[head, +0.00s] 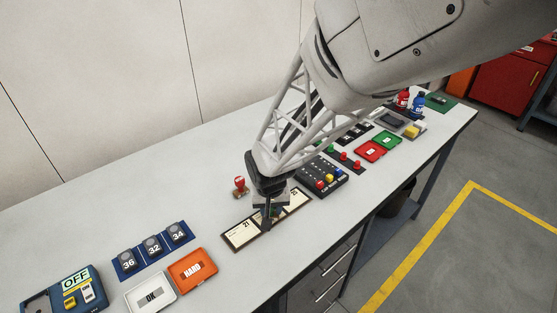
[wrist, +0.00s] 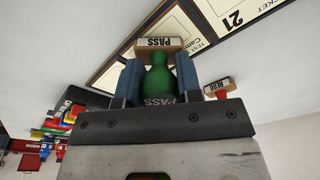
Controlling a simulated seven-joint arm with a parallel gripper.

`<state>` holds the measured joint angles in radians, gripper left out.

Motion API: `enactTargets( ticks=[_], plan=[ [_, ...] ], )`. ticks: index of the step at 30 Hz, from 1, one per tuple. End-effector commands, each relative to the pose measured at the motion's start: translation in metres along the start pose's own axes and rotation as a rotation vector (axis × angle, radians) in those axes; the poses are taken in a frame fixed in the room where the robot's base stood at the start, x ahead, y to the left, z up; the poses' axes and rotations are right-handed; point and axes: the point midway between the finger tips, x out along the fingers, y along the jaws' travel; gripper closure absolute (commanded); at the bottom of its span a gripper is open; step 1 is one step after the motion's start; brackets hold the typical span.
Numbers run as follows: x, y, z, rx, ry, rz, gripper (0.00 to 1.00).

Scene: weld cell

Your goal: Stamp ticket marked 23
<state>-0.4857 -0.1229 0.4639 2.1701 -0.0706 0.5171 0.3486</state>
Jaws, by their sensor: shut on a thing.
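My gripper (head: 268,212) is shut on a green stamp (wrist: 158,76) marked PASS, its handle between the two blue-grey fingers in the wrist view. In the head view the gripper is over the middle of a dark ticket holder (head: 264,232) and hides part of it and the stamp. A cream ticket (head: 240,234) marked 21 lies at the holder's left end; it also shows in the wrist view (wrist: 218,14). A second ticket (head: 297,198) lies at the right end; its number looks like 21 but is too small to be sure. I cannot tell whether the stamp touches anything.
A red-handled stamp (head: 240,185) stands behind the holder. Left are a blue rack with blocks 36, 32 and 34 (head: 152,248), an orange HARD tray (head: 193,270) and a white OK tray (head: 151,295). A dark button box (head: 321,179) stands close on the right.

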Motion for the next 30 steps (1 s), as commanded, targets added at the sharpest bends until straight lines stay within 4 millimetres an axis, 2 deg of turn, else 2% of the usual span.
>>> enactTargets(
  ticks=[30],
  plan=[
    [-0.056, 0.0, -0.007, 0.0, 0.003, -0.001, 0.83]
  ],
)
